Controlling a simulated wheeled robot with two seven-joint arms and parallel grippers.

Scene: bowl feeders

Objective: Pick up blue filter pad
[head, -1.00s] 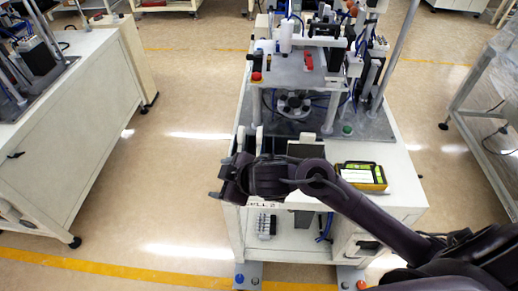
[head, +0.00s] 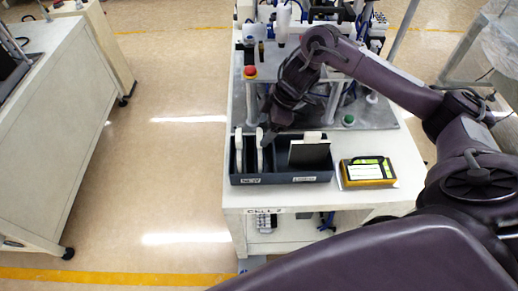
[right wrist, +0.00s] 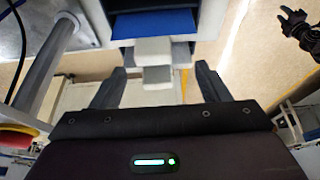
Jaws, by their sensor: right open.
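In the right wrist view a flat blue surface, which looks like the blue filter pad (right wrist: 155,25), shows inside a dark tray. White and grey tabs (right wrist: 153,48) stick out in front of it, between my finger lines. In the head view no blue face shows; thin pale pads (head: 260,152) stand upright on edge in the left slots of the dark tray (head: 285,179). My right gripper (head: 267,136) hangs at the tray's back left, close to these pads. In the wrist view its fingers (right wrist: 158,84) are apart and empty. My left gripper (right wrist: 300,30) shows small at the upper right.
A dark panel with a white tab (head: 310,152) stands in the tray's right compartment. A yellow and black device (head: 367,171) lies right of the tray. A red button (head: 249,72) and fixture posts stand behind. The floor left of the bench is free.

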